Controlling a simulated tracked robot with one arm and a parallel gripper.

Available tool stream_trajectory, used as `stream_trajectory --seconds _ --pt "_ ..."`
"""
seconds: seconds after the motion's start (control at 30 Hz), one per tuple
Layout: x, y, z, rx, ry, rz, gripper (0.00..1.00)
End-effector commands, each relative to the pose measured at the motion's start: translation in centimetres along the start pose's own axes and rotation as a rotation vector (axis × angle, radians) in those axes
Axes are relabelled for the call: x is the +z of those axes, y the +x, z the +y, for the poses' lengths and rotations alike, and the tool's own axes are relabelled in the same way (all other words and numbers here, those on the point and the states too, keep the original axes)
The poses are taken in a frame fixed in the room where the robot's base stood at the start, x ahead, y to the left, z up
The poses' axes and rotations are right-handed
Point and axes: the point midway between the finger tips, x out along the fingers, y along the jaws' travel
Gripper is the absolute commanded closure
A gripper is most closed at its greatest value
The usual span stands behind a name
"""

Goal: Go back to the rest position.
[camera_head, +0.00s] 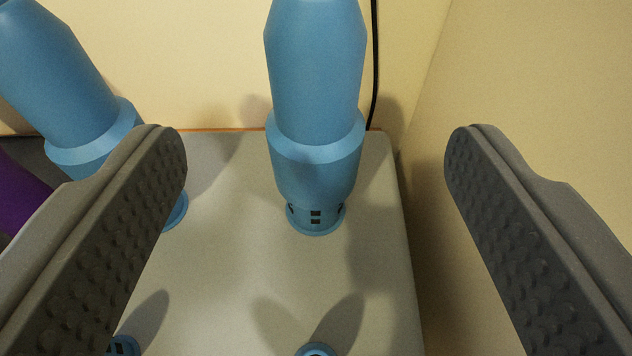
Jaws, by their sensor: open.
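My gripper (316,152) is open, with one grey studded finger at the left and one at the right. Nothing is held between the fingers. A blue post (316,100) with a flared collar and a slotted base stands upright on a light grey board, in the gap seen between the fingers. I cannot tell how far beyond the fingertips it is.
A second blue post (70,90) stands at the left, partly behind the left finger. Small blue bases (316,349) show at the bottom edge. A black cable (374,60) hangs behind. Something purple (18,195) is at the far left.

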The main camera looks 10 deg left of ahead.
Motion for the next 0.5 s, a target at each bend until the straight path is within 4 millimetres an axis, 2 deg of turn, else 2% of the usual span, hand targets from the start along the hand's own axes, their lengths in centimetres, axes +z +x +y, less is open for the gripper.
stream_trajectory --seconds 0.33,0.43,0.5 --pt "-0.2 0.1 0.0 0.0 0.005 0.0 0.3" --pt "-1.8 0.7 0.2 -0.003 0.037 -0.002 0.3" --pt "-3.9 1.4 0.5 -0.011 0.077 -0.007 0.3"
